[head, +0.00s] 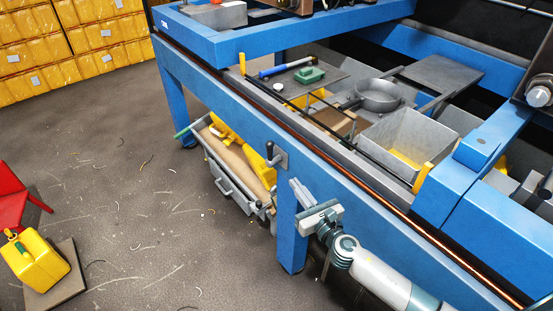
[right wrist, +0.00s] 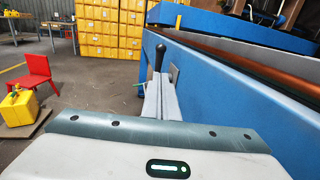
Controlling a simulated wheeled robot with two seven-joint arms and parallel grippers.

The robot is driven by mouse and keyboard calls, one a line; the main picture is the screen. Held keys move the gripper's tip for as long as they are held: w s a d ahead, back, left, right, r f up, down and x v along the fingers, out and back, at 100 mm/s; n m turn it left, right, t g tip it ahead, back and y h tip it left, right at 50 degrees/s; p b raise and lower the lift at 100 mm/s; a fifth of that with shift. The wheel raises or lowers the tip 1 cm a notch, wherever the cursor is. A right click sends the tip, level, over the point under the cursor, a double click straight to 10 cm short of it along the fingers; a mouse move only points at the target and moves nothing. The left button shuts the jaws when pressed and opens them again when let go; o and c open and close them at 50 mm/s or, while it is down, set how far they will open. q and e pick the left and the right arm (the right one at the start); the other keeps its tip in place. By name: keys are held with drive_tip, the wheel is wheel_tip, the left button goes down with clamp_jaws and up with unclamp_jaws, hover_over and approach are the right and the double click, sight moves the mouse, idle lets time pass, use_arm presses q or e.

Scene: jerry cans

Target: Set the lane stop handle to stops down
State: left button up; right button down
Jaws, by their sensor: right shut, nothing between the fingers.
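The lane stop handle (head: 269,150) is a short lever with a black grip, on a small grey plate on the blue frame's side beam. It points upward. In the right wrist view the handle (right wrist: 160,56) stands just beyond my fingertips. My right gripper (head: 296,188) is shut and empty, below and to the right of the handle in the head view, with a gap visible there. In the right wrist view its fingers (right wrist: 159,90) are together and point toward the handle; whether they touch it cannot be told there. My left gripper is not in view.
The blue machine frame (head: 205,75) runs diagonally, with a grey bin (head: 235,188) under it. Inside lie a pan (head: 379,95) and a grey box (head: 405,140). A yellow jerry can (head: 35,260) and red chair (head: 15,195) stand left. The floor between is mostly clear.

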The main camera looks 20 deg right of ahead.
drive_tip(key=w, duration=0.1)
drive_tip(key=p, duration=0.1)
approach(272, 152)
drive_tip(key=w, duration=0.2)
drive_tip(key=w+a, duration=0.1)
drive_tip(key=w, duration=0.1)
drive_tip(key=shift+w, duration=0.3)
drive_tip(key=shift+w+a, duration=0.1)
drive_tip(key=shift+w, duration=0.8)
